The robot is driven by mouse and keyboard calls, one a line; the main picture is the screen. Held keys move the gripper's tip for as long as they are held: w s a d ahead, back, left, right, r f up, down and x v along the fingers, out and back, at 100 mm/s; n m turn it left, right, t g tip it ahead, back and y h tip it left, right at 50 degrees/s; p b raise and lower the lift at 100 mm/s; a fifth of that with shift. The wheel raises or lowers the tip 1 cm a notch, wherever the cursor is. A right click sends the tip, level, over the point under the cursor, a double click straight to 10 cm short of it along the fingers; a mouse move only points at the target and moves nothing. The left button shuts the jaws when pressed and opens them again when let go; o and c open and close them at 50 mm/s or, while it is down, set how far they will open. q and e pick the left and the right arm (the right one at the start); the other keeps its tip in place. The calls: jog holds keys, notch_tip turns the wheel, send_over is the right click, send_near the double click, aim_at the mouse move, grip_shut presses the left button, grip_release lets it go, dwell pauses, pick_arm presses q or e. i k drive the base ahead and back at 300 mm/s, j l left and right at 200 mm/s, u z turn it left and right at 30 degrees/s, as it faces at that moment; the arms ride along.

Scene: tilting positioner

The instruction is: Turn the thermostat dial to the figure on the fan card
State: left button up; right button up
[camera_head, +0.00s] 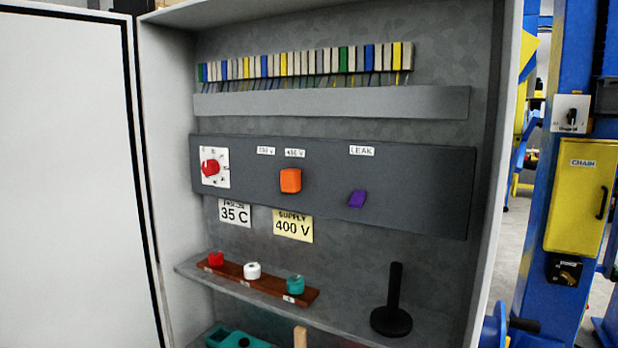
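A red rotary knob (210,168) sits on a white square scale plate (222,179) at the left end of the dark panel. It is the only scaled dial in the cabinet, so I take it as the thermostat dial. Its scale marks are too small to read, so I cannot tell its setting. Just below hangs a white card (235,214) reading "35 C". Its small top line is blurred and may say fan. Neither of my grippers is in view.
The cabinet door (65,180) stands open at left. An orange block (290,181) and purple piece (357,199) are on the panel, a yellow "SUPPLY 400 V" card (293,226) below. The shelf holds coloured fuses (252,270) and a black upright handle (395,290). Space before the panel is clear.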

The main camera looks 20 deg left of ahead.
aim_at(210, 167)
jog(key=u, duration=1.35)
